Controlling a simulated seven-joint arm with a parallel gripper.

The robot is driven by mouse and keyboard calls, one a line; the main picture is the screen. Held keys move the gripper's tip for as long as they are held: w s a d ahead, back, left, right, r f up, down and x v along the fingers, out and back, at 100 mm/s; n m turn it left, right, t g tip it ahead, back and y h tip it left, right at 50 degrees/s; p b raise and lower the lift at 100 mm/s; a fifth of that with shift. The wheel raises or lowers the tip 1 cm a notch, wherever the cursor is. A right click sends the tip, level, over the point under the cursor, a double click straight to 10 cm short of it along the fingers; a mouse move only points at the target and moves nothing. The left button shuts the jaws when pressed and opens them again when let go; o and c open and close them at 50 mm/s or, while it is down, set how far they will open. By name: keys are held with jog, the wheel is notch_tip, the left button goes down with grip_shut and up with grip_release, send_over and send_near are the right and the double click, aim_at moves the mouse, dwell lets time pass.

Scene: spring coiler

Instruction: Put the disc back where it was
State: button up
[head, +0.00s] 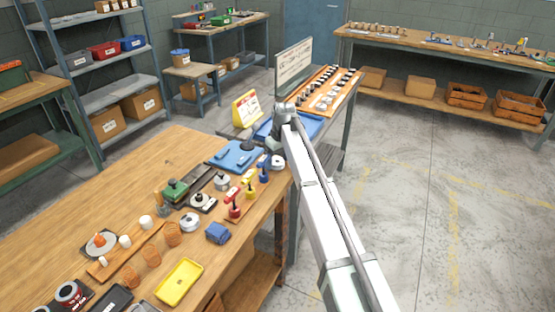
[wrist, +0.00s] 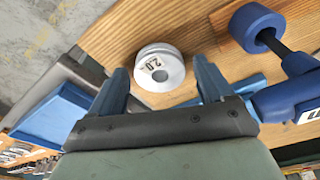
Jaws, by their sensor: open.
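A pale grey disc (wrist: 160,68) with a round centre hole and the marking "20" lies on the wooden bench in the wrist view. It looks like one disc stacked on another or a thick grooved one; I cannot tell which. In the head view it appears as a small whitish round (head: 277,162) at the bench's right edge, partly behind my arm. My gripper (wrist: 159,78) is open, its two blue fingers on either side of the disc's near part. Nothing is held. I cannot tell whether the fingers touch the disc.
A blue-handled tool (wrist: 256,28) lies close on the right in the wrist view. A blue tray (head: 228,160) with a dark knob, a blue stamp-like tool (head: 264,173) and a yellow tray (head: 179,282) share the bench. A sign board (head: 293,65) stands on the table behind.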

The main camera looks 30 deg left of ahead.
aim_at(281, 164)
notch_tip(281, 164, up, 12)
jog(key=d, duration=0.1)
jog(key=shift+s+d, duration=0.35)
dwell(0.6)
